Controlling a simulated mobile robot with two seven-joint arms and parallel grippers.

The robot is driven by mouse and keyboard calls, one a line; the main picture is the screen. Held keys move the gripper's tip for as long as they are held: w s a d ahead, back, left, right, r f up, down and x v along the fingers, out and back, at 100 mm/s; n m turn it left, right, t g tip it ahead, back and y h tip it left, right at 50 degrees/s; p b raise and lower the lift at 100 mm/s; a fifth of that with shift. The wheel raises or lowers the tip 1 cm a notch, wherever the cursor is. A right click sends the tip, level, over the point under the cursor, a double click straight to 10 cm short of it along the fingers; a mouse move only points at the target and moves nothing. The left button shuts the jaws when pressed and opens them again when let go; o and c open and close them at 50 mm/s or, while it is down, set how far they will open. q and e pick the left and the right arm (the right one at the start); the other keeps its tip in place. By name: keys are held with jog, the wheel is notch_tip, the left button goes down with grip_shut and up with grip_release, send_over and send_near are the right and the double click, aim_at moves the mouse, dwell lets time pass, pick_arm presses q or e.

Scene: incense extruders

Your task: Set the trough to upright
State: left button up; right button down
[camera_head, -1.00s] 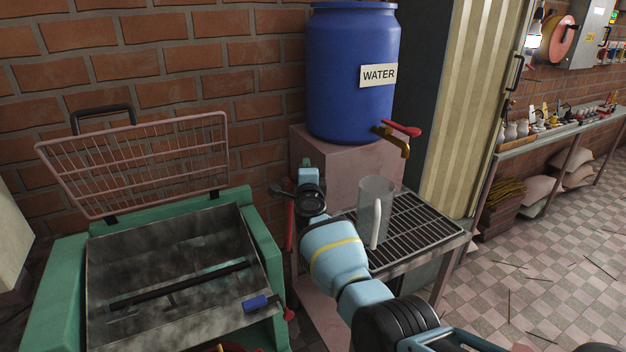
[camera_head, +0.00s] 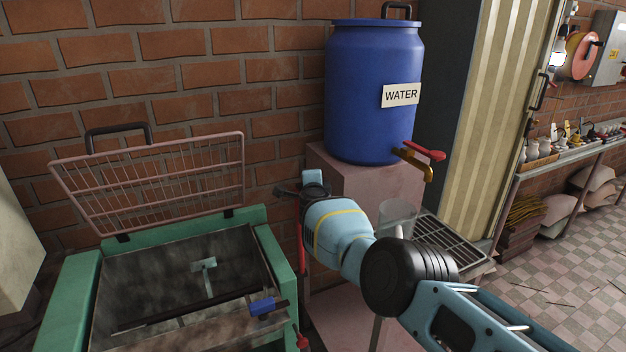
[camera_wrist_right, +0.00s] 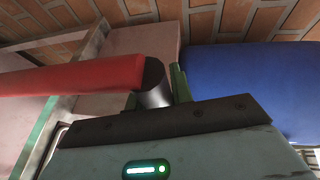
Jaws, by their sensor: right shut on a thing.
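The trough (camera_head: 120,265) is a grey metal basin inside a green frame (camera_head: 75,300), at the lower left of the head view. A dark shaft crosses it, with a T-shaped paddle (camera_head: 205,266) standing up from it. I cannot tell its exact tilt. A red lever (camera_head: 301,248) stands beside the frame's right side. My right gripper (camera_head: 290,191) is at the lever's upper part. In the right wrist view, a red grip (camera_wrist_right: 75,76) with a dark end and metal rod lies at the jaws (camera_wrist_right: 158,98), which are shut on it. My left gripper is out of view.
A wire-grid lid (camera_head: 150,180) stands raised behind the trough. A blue water barrel (camera_head: 365,100) with a tap stands on a pink block (camera_head: 335,170). Tiled floor is open at right.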

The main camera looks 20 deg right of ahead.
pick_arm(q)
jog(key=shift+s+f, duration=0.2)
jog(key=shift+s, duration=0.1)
pick_arm(e)
jog(key=shift+s+f, duration=0.2)
jog(key=shift+f, duration=0.75)
jog(key=c, duration=1.2)
grip_release()
jog(key=shift+w, duration=0.15)
jog(key=shift+c, duration=0.2)
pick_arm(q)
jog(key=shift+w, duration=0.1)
pick_arm(e)
jog(key=shift+r, duration=0.15)
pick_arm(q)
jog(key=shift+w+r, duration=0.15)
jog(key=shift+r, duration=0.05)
pick_arm(e)
jog(key=shift+r, duration=0.25)
